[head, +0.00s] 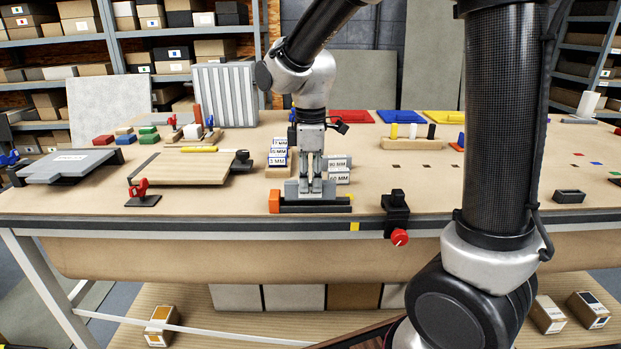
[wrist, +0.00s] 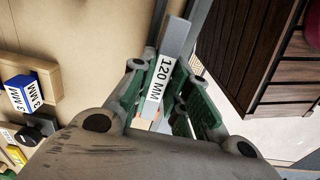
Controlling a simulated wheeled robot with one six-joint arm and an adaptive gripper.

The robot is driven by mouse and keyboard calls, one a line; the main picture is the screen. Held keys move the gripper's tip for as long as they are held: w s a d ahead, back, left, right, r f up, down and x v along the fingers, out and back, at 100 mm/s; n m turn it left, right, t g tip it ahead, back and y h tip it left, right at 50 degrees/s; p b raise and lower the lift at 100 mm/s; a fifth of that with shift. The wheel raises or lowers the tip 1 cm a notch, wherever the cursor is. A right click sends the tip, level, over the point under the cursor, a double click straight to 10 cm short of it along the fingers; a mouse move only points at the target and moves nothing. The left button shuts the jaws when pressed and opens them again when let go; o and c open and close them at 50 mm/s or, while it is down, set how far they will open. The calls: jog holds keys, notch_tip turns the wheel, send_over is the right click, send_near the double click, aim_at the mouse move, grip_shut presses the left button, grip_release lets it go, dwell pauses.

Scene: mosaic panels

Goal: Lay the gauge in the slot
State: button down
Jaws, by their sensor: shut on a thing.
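The gauge is a long grey bar labelled 120 MM (wrist: 161,80), held between the green-padded fingers in the wrist view. In the head view the grey gauge (head: 292,189) lies crosswise in my gripper (head: 317,187), which is shut on it and points straight down. Directly below is a low black fixture (head: 315,208) with an orange block (head: 273,201) at its left end, at the table's front edge. The gauge is level and close above or in this fixture; I cannot tell whether it touches. The fingers and gauge hide the slot itself.
Labelled gauge blocks stand close behind, left (head: 278,152) and right (head: 340,171) of my gripper. A black clamp with a red knob (head: 399,237) is at the edge to the right. A wooden board (head: 185,168) lies left. The table (head: 480,185) is mostly clear at right.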

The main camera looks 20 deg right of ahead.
aim_at(310, 181)
jog(key=shift+f, duration=1.4)
jog(key=c, duration=1.3)
grip_release()
notch_tip(310, 181, up, 12)
jog(key=shift+w+f+m, duration=0.1)
jog(key=shift+f+m, duration=0.05)
jog(key=shift+m, duration=0.75)
jog(key=s+d+m+t, duration=0.1)
jog(key=s+d+m, duration=0.3)
jog(key=s+d, duration=0.1)
jog(key=s+d+m+t, duration=0.2)
jog(key=s+d+m, duration=0.2)
jog(key=s, duration=0.3)
jog(key=s+d+m+t, duration=0.1)
jog(key=s+d+m, duration=0.3)
jog(key=s, duration=0.3)
jog(key=shift+s+d+m, duration=0.1)
jog(key=shift+d+m, duration=0.2)
jog(key=shift+d, duration=0.6)
